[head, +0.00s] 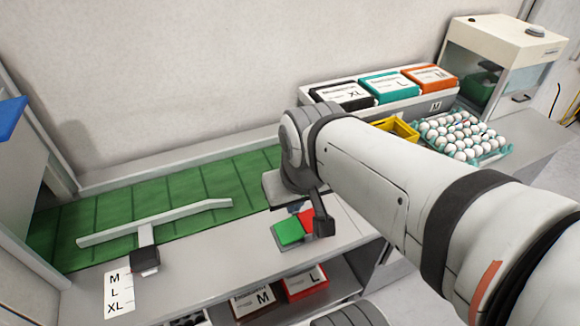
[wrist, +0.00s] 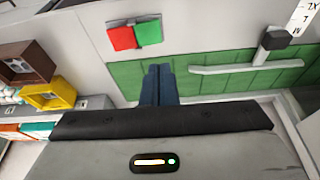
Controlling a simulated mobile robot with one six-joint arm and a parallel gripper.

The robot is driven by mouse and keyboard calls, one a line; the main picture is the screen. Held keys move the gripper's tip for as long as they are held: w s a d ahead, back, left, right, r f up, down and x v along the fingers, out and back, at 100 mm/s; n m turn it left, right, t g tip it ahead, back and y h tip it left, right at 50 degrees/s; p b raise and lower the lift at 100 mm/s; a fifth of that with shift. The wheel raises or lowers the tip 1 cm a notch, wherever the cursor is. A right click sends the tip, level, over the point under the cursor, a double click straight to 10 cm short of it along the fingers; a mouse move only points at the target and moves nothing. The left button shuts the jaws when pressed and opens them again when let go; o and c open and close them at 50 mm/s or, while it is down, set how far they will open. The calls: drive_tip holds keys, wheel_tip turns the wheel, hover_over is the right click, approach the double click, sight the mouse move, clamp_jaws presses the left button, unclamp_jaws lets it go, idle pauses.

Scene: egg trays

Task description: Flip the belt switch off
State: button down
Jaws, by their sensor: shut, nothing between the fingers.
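The belt switch is a two-part rocker with a green half (head: 288,231) and a red half (head: 306,221), set on the grey counter in front of the green belt. In the wrist view the red half (wrist: 122,38) is at left and the green half (wrist: 149,32) at right. I cannot tell which half is pressed in. My gripper (wrist: 158,70) is shut and empty, its dark blue fingers side by side. In the wrist view the fingertips appear just below the green half, apart from it in the picture. In the head view my wrist hides most of the gripper.
The green belt (head: 190,190) runs behind the counter, with a pale diverter bar (head: 150,222) across it. A size card (head: 118,293) lies front left. Labelled boxes (head: 390,88), a yellow crate (head: 397,128) and an egg tray (head: 462,136) stand at the right.

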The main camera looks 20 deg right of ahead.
drive_tip(key=shift+s+a, duration=0.1)
drive_tip(key=g+h+b, duration=0.1)
drive_tip(key=g+b, duration=0.2)
drive_tip(key=b, duration=0.6)
hover_over(313, 210)
drive_tip(key=s+a, duration=0.2)
drive_tip(key=a, duration=0.1)
wheel_tip(313, 210, down, 11)
drive_tip(key=shift+r+n, duration=0.2)
drive_tip(key=shift+n, duration=0.1)
drive_tip(key=f, duration=0.4)
drive_tip(key=d+f, duration=0.1)
drive_tip(key=f, duration=0.9)
drive_tip(key=shift+d, duration=0.4)
